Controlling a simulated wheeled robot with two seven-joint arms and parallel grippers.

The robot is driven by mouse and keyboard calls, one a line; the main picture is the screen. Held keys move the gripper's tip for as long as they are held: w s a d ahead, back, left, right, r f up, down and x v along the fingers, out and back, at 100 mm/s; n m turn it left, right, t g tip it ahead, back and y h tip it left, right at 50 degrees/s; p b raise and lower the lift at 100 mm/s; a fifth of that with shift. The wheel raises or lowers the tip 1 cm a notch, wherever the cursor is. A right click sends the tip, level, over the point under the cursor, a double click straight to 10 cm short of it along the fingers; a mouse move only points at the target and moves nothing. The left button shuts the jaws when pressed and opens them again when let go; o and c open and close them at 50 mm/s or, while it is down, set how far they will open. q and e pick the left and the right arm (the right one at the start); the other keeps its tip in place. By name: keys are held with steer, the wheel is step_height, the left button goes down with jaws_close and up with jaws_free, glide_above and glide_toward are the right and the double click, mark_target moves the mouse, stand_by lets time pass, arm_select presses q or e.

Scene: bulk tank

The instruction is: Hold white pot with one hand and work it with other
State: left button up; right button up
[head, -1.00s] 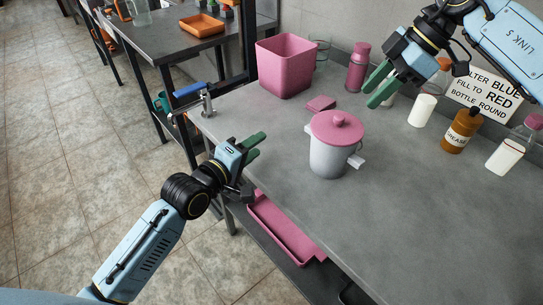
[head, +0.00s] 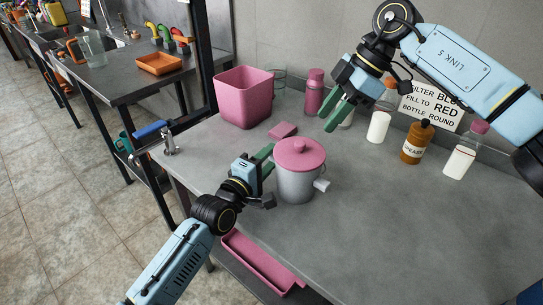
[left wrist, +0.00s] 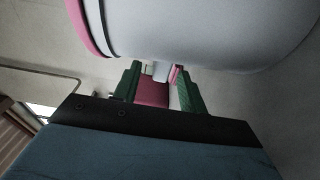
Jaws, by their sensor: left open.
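The white pot (head: 296,186) stands upright on the grey counter, with a pink knobbed lid (head: 299,153) on it and a small white side handle (head: 321,185) at its right. My left gripper (head: 266,161) is open, close at the pot's left side. In the left wrist view the pot (left wrist: 205,35) fills the top, and a small white piece, seemingly its other handle (left wrist: 160,71), shows between the open green fingers; contact cannot be told. My right gripper (head: 340,113) is open and empty, above and to the right behind the lid.
A pink bin (head: 244,98) and a flat pink block (head: 283,130) stand behind the pot. A pink tray (head: 257,262) lies below the counter edge. The front right counter is clear.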

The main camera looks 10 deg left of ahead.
arm_select(q)
steer(key=shift+x, duration=1)
